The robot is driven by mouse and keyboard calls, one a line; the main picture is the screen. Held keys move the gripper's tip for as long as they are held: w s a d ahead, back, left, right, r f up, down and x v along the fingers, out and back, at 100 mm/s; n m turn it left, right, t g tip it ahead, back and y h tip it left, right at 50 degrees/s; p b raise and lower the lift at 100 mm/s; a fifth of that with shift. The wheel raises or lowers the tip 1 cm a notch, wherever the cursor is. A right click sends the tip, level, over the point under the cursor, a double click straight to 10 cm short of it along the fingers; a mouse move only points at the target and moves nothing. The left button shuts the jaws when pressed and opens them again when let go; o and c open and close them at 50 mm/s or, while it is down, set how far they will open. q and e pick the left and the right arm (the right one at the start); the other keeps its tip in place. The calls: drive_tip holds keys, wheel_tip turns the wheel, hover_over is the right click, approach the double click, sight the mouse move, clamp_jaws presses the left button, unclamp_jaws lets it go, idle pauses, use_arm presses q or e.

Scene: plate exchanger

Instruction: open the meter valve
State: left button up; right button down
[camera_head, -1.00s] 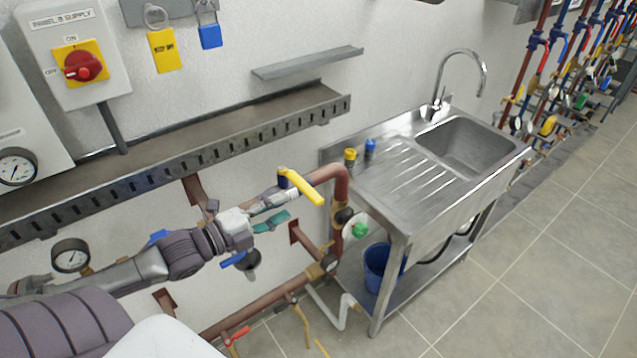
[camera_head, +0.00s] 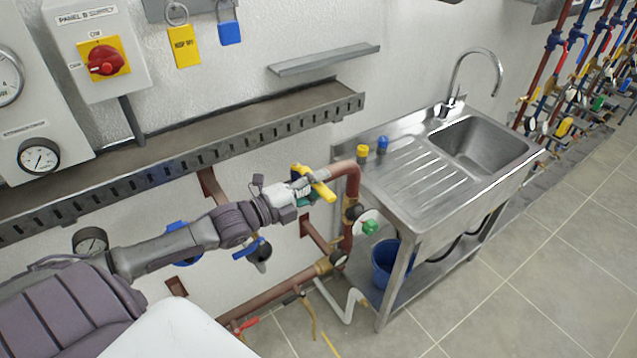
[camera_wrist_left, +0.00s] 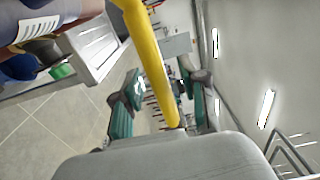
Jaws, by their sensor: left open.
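A yellow lever handle (camera_head: 321,188) sits on the red-brown pipe, left of the sink, slanting down to the right. No label shows whether it is the meter valve's. My left gripper (camera_head: 304,188) is at this handle, partly overlapping it. In the left wrist view the yellow handle (camera_wrist_left: 150,65) runs between the two green-padded fingers of my left gripper (camera_wrist_left: 160,102). The fingers stand apart, and no clear grip on the handle shows. My right gripper is not in view.
A slotted metal tray (camera_head: 190,160) runs along the wall above my arm. The steel sink unit (camera_head: 405,185) stands to the right, with a blue bucket (camera_head: 384,262) below. Floor at right is clear.

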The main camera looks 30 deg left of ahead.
use_arm(q)
clamp_jaws()
idle(0.5)
